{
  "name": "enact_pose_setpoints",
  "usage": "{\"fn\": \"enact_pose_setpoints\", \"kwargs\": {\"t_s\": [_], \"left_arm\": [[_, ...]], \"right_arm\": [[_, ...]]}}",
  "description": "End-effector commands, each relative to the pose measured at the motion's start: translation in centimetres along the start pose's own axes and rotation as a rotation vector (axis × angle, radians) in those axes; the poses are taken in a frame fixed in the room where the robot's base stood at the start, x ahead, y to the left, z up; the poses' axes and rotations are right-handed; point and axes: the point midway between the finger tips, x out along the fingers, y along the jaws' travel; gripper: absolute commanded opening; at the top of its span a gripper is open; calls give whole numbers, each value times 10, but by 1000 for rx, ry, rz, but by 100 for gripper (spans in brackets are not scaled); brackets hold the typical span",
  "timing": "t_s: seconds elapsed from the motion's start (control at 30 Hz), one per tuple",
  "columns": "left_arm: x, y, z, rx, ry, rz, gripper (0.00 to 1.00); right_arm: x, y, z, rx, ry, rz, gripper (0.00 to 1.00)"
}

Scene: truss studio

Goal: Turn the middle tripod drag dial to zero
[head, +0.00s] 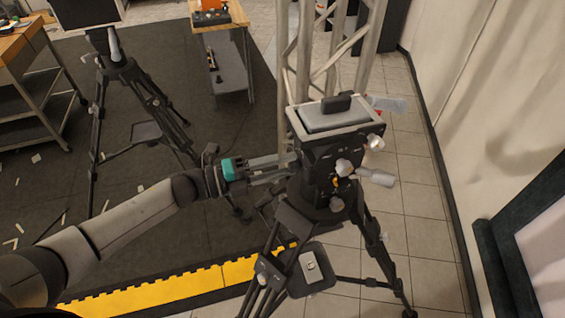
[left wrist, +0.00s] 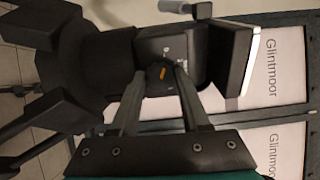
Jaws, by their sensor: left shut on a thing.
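The tripod (head: 318,205) stands right of centre in the head view, with a dark fluid head and a flat plate (head: 335,118) on top. Silver knobs (head: 343,167) and a small orange mark show on its near side. My left gripper (head: 290,165) reaches it from the left, level with the head. In the left wrist view, its fingertips (left wrist: 164,72) are shut around a small dark dial (left wrist: 162,76) with an orange pointer mark, on the head's side. The dial's scale is too small to read. My right gripper is not in view.
A metal truss (head: 330,45) rises behind the tripod. Another tripod (head: 120,75) stands at the left, near a wooden-topped cart (head: 20,40). A small bench (head: 222,20) stands at the back. A dark-framed panel (head: 500,240) is at the right; tiled floor lies between.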

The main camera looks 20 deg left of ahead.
Motion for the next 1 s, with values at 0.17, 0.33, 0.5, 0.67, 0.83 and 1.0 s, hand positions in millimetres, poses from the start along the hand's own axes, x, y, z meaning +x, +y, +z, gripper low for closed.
{"fn": "enact_pose_setpoints", "kwargs": {"t_s": [0.17,0.33,0.5,0.67,0.83,1.0], "left_arm": [[0,0,1,-42,-1,0,0],[0,0,1,-58,-1,0,0],[0,0,1,-60,-2,0,0],[0,0,1,-60,-2,0,0],[0,0,1,-59,-1,0,64],[0,0,0,-58,-1,0,76]], "right_arm": [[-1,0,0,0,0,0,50],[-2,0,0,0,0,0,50],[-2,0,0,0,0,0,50],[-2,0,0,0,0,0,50],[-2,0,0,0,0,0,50],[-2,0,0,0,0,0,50]]}}
